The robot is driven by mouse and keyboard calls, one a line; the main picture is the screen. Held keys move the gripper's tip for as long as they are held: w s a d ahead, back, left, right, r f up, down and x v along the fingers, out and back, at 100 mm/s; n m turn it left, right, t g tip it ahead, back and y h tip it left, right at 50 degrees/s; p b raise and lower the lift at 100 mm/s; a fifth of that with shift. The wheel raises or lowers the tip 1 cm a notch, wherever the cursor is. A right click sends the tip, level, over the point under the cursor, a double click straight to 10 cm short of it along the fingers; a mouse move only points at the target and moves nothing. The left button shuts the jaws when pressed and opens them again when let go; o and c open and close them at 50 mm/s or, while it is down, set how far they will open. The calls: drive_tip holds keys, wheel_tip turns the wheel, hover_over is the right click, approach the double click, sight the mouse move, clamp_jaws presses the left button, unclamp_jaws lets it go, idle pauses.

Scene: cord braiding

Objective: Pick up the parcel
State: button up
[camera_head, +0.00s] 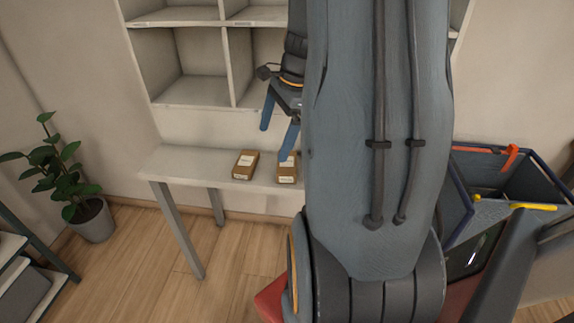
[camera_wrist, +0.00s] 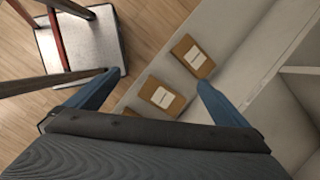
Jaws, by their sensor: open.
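The left parcel (camera_head: 245,164) lies fully in view in the head view. The right parcel (camera_head: 287,170) is partly hidden there by my arm and a finger. In the wrist view one parcel (camera_wrist: 162,95) lies between my fingers, nearer to me, and the other (camera_wrist: 192,56) lies farther up. I cannot tell which one the task means. My gripper (camera_head: 278,130) is open and empty, above the table; its blue fingers also show in the wrist view (camera_wrist: 160,83).
A pale cubby shelf (camera_head: 190,107) hangs on the wall above the table. A potted plant (camera_head: 90,215) stands on the floor at left. A dark-edged bin (camera_head: 480,205) with orange and yellow items is at right. A stool-like seat (camera_wrist: 85,45) shows in the wrist view.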

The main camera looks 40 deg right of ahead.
drive_tip(key=d+m+t, duration=0.1)
drive_tip(key=d+m, duration=0.4)
drive_tip(key=d, duration=0.2)
drive_tip(key=p, duration=0.2)
approach(293, 162)
drive_tip(key=shift+y, duration=0.3)
drive_tip(key=w+f, duration=0.1)
drive_tip(key=a+f, duration=0.1)
drive_tip(key=f, duration=0.1)
drive_tip(key=w+a+f, duration=0.1)
drive_tip(key=shift+w+a+f, duration=0.15)
drive_tip(key=shift+w+f, duration=0.1)
drive_tip(key=shift+w, duration=0.1)
drive_tip(key=shift+p+x, duration=0.4)
drive_tip(key=shift+x, duration=2.45)
drive_tip(key=c, duration=0.7)
drive_tip(key=shift+r, duration=0.1)
drive_tip(key=shift+c, duration=0.2)
